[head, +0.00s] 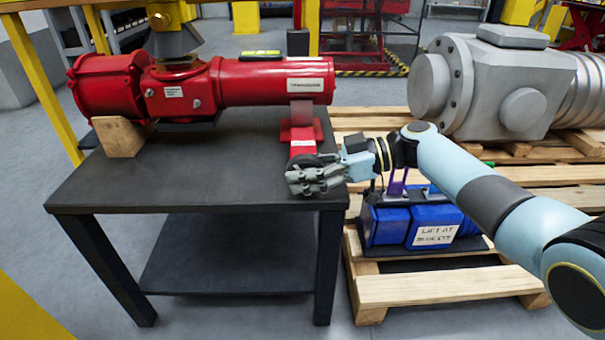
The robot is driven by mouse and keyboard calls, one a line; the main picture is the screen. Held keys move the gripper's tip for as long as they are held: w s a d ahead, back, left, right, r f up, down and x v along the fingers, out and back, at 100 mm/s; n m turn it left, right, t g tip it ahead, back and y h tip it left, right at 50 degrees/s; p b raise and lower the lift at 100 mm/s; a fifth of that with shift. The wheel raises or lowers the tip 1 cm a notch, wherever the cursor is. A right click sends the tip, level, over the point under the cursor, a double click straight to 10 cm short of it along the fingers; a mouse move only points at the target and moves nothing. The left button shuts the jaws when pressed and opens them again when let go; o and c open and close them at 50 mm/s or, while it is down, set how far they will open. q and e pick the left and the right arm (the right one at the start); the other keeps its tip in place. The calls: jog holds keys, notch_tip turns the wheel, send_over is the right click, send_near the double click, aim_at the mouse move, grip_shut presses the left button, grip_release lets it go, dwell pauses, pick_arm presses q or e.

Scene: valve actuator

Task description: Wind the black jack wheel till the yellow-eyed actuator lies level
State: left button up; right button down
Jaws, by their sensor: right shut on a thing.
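The red actuator (240,85) lies along the black table. Its left end rests by a wooden block (118,136) and its right end is over a red jack (300,132). A small yellow-green and black piece (261,54) sits on top of the actuator's cylinder; its reading is too small to tell. The black jack wheel (303,161) is at the jack's front, partly hidden by my right gripper (303,182). That gripper is shut on the wheel, near the table's front right corner. My left gripper is out of view.
A blue actuator (405,226) with a paper label sits on a wooden pallet (440,287) right of the table, under my right arm. A large grey valve body (500,85) rests on pallets behind. The table's front left (190,180) is clear.

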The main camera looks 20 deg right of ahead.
jog(key=shift+w+a+r, duration=0.1)
jog(key=shift+w+r, duration=0.05)
jog(key=shift+r, duration=0.15)
dwell(0.4)
dwell(0.5)
jog(key=c, duration=1.4)
grip_release()
jog(key=shift+o, duration=1.4)
jog(key=shift+f, duration=0.1)
